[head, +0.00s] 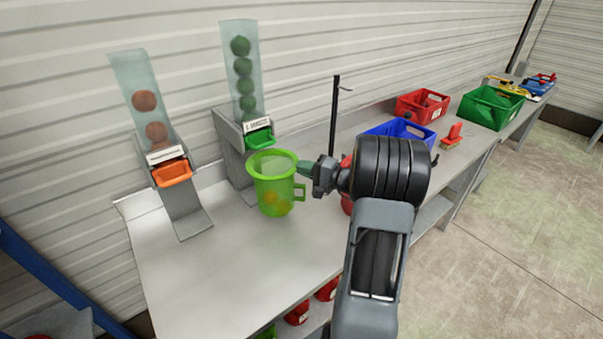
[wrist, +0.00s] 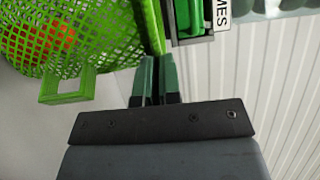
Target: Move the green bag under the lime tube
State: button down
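The green bag (head: 274,190) is a bright green mesh container with a side handle and orange fruit inside. It is upright in front of the lime tube (head: 243,75), which holds several dark green limes above a green outlet (head: 259,137). My gripper (head: 304,168) is at the bag's right rim. In the wrist view its green fingers (wrist: 155,80) are close together, with the rim of the bag (wrist: 75,30) running down between their tips. The green outlet also shows in the wrist view (wrist: 188,18). I cannot tell whether the bag's bottom touches the table.
An orange tube (head: 146,105) with an orange outlet (head: 172,172) stands to the left. Blue (head: 402,130), red (head: 422,106) and green (head: 490,107) crates stand along the bench to the right. A thin black post (head: 334,115) rises behind my gripper. The table front left (head: 200,275) is clear.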

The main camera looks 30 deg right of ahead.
aim_at(294, 175)
jog(key=shift+w+a+f, duration=0.1)
jog(key=shift+w+a, duration=0.15)
notch_tip(294, 175, down, 3)
jog(key=shift+r+p, duration=0.1)
jog(key=shift+p, duration=0.55)
jog(key=shift+f, duration=0.45)
jog(key=c, duration=1.3)
grip_release()
